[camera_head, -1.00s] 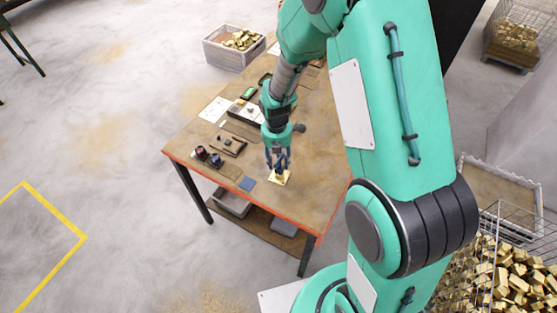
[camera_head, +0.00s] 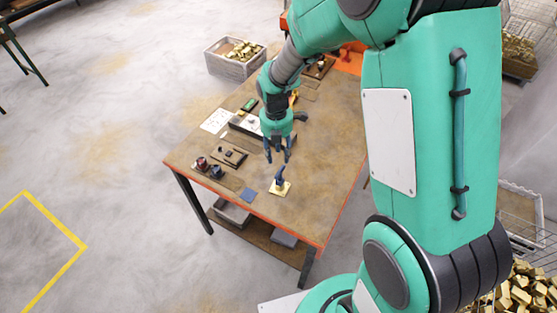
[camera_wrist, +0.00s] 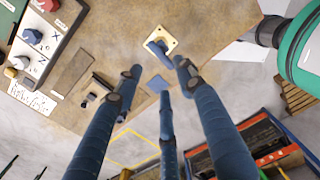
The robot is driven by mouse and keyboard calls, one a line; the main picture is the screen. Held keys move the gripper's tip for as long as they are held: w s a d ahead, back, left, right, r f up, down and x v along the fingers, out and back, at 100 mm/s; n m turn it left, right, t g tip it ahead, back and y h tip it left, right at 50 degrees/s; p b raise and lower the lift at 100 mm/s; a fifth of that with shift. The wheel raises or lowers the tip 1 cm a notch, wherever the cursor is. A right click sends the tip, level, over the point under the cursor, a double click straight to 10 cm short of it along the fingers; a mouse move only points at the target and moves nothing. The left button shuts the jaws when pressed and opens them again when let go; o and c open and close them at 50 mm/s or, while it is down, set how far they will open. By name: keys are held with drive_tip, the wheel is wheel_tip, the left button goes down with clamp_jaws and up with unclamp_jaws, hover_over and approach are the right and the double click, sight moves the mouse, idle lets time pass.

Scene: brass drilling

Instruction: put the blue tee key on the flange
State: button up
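The blue tee key (camera_head: 279,175) stands on the brass flange (camera_head: 284,189), near the front right of the workbench. In the wrist view the key (camera_wrist: 160,47) shows as a small blue shape on the flange plate (camera_wrist: 171,42). How deep it sits in the flange cannot be told. My gripper (camera_head: 278,158) is open and empty, behind and above the key, apart from it. In the wrist view its blue fingers (camera_wrist: 157,74) are spread with nothing between them.
A flat blue square (camera_head: 248,194) lies left of the flange on the bench (camera_head: 325,170). A red knob (camera_head: 201,163), a dark blue knob (camera_head: 217,171) and a dark fixture (camera_head: 230,155) stand farther left. The bench right of the flange is clear.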

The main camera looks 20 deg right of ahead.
drive_tip(key=shift+r, duration=0.7)
drive_tip(key=s+d+r+m+t, duration=0.1)
drive_tip(key=s+r+m+t, duration=0.1)
drive_tip(key=s+r+m, duration=0.6)
drive_tip(key=s+d+r+m+t, duration=0.1)
drive_tip(key=s+d+r+m, duration=0.3)
drive_tip(key=r, duration=0.8)
drive_tip(key=s+r+m+t, duration=0.1)
drive_tip(key=s+r+m, duration=0.3)
drive_tip(key=s+m, duration=0.3)
drive_tip(key=s+r+m+t, duration=0.1)
drive_tip(key=s+r+m, duration=0.3)
drive_tip(key=s+m, duration=0.3)
drive_tip(key=shift+s+a+m+t, duration=0.3)
drive_tip(key=shift+a+m+t, duration=0.1)
drive_tip(key=shift+m, duration=0.1)
